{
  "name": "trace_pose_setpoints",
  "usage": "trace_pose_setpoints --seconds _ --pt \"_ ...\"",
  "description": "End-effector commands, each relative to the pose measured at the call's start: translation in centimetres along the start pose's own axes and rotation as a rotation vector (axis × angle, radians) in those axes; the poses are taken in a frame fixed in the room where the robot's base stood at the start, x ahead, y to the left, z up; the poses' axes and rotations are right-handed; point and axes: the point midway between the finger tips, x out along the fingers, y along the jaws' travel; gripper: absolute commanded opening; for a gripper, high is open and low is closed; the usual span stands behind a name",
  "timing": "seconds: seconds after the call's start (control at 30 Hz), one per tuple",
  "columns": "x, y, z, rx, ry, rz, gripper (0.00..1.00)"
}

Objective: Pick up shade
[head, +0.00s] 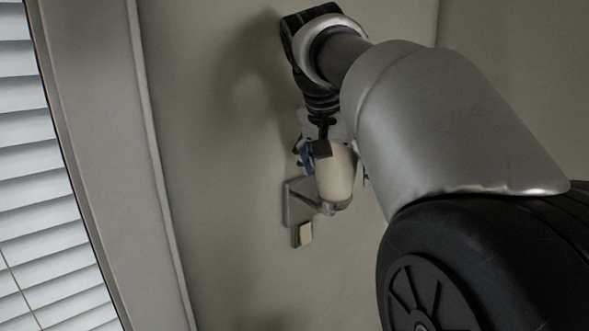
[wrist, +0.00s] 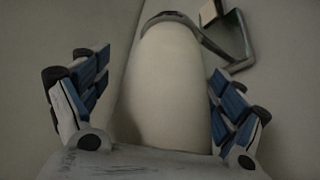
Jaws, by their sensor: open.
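The shade (head: 336,174) is a cream, rounded cylinder on a metal wall bracket (head: 299,196), seen in the head view below the end of my arm. In the wrist view the shade (wrist: 170,85) fills the middle, with the bracket's metal ring (wrist: 170,17) around its far end. My gripper (head: 330,160) is at the shade in the head view. In the wrist view the blue-padded fingers of my gripper (wrist: 158,90) are open, one on each side of the shade. A gap shows on the left; the right finger is very close, and I cannot tell whether it touches.
A small cream switch-like piece (head: 305,234) sits below the bracket and also shows in the wrist view (wrist: 209,12). The wall (head: 220,130) is close behind. A window with white blinds (head: 30,180) and a grey frame (head: 95,150) stands at the left.

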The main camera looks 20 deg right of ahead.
Motion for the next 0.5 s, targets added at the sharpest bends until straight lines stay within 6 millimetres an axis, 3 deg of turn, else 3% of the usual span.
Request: trace_pose_setpoints --seconds 0.1,0.5 --pt "0.0 -0.04 0.03 -0.001 -0.001 0.0 0.88" --pt "-0.04 0.02 0.02 -0.001 0.0 0.0 0.61"
